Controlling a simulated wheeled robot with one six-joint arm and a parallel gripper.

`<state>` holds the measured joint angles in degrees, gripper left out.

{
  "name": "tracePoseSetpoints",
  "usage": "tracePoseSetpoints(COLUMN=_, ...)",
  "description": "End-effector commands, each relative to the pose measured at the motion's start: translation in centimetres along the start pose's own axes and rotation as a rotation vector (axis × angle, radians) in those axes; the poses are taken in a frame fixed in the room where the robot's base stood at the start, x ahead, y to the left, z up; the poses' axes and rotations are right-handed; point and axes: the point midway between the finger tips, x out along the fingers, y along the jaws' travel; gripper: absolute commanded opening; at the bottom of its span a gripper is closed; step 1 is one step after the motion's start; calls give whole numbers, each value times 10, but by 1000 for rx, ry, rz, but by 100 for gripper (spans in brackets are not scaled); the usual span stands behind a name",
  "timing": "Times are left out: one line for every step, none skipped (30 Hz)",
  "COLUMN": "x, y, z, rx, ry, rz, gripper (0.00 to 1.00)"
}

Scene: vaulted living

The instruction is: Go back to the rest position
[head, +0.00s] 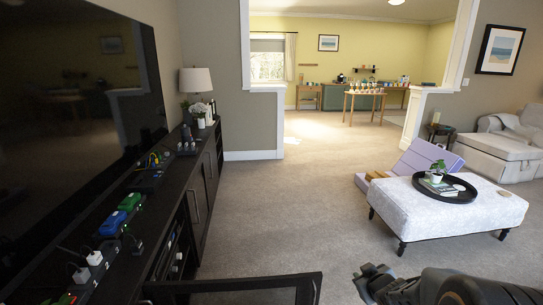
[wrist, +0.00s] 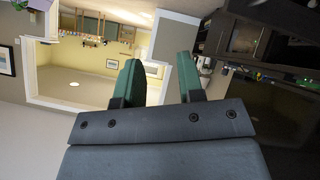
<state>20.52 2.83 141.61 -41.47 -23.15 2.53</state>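My gripper (wrist: 158,78) shows in the wrist view with its two green fingers apart and nothing between them. The wrist picture is upside down, with the room's ceiling and far doorway behind the fingers. In the head view, part of my dark arm (head: 435,290) shows at the bottom right edge. The fingertips cannot be made out in the head view.
A long black media cabinet (head: 205,165) with chargers and small items runs along the left under a large TV (head: 70,120). A white ottoman (head: 435,212) with a black tray (head: 462,196) stands right. A dark-framed piece (head: 240,285) is close in front. Carpet is clear in the middle.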

Motion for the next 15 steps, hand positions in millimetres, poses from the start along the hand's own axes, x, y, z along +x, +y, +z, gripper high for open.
tracePoseSetpoints(x=-37, y=15, z=-40, rx=21, ry=-52, rz=37, gripper=35)
tracePoseSetpoints(x=-51, y=19, z=-50, rx=44, ry=-94, rz=55, gripper=35)
tracePoseSetpoints(x=-71, y=22, z=-62, rx=77, ry=-147, rz=72, gripper=35)
tracePoseSetpoints(x=-86, y=22, z=-71, rx=103, ry=-187, rz=79, gripper=35)
tracePoseSetpoints(x=-102, y=22, z=-80, rx=130, ry=-224, rz=82, gripper=35)
tracePoseSetpoints(x=-122, y=20, z=-90, rx=166, ry=-271, rz=79, gripper=35)
tracePoseSetpoints(x=-136, y=18, z=-97, rx=192, ry=-306, rz=72, gripper=35)
tracePoseSetpoints(x=-151, y=14, z=-103, rx=217, ry=-339, rz=62, gripper=35)
tracePoseSetpoints(x=-169, y=9, z=-111, rx=250, ry=-380, rz=44, gripper=35)
tracePoseSetpoints(x=-182, y=5, z=-116, rx=272, ry=-408, rz=28, gripper=35)
tracePoseSetpoints(x=-195, y=0, z=-120, rx=291, ry=-435, rz=10, gripper=35)
tracePoseSetpoints(x=-210, y=-6, z=-126, rx=314, ry=-468, rz=-15, gripper=35)
tracePoseSetpoints(x=-221, y=-10, z=-129, rx=329, ry=-490, rz=-34, gripper=35)
tracePoseSetpoints(x=-231, y=-15, z=-133, rx=342, ry=-510, rz=-53, gripper=35)
tracePoseSetpoints(x=-242, y=-20, z=-136, rx=357, ry=-535, rz=-77, gripper=35)
